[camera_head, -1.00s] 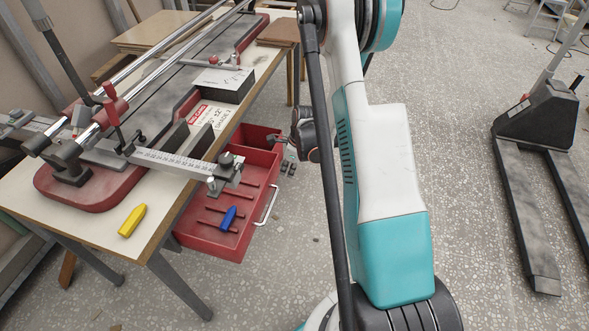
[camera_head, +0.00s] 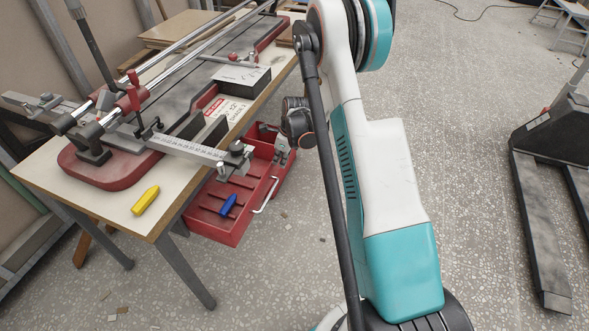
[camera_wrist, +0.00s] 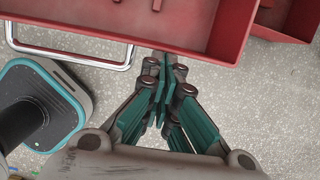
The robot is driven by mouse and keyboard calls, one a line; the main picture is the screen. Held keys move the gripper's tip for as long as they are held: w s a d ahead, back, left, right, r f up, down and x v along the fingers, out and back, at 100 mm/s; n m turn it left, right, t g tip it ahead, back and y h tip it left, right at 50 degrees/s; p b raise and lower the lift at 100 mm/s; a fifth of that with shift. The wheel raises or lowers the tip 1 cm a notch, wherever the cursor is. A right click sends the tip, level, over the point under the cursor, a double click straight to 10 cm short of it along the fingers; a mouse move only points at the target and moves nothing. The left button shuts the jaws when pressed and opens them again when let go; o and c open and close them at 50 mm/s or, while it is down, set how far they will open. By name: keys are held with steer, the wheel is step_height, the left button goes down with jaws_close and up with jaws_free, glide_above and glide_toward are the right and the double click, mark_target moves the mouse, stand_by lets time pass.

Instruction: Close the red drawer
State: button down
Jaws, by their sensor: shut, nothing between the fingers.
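The red drawer (camera_head: 243,193) stands pulled out under the workbench, its metal handle (camera_head: 266,195) facing right. A blue object (camera_head: 229,205) lies inside it. In the wrist view the drawer front (camera_wrist: 140,28) and the handle (camera_wrist: 70,55) show at the top. My gripper (camera_head: 283,148) is at the far end of the drawer front, beside the handle. In the wrist view my gripper (camera_wrist: 163,68) is shut and empty, its fingertips at the lower edge of the drawer front. I cannot tell whether they touch it.
Another red compartment (camera_wrist: 278,18) lies just beyond the drawer, partly hidden in the head view. The workbench (camera_head: 115,200) carries a red-based cutting machine and a yellow object (camera_head: 146,200). A pallet jack (camera_head: 540,220) stands right. Speckled floor (camera_head: 470,120) is free between.

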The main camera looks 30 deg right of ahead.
steer(key=w+a, duration=0.5)
steer(key=w, duration=0.2)
steer(key=shift+a, duration=0.35)
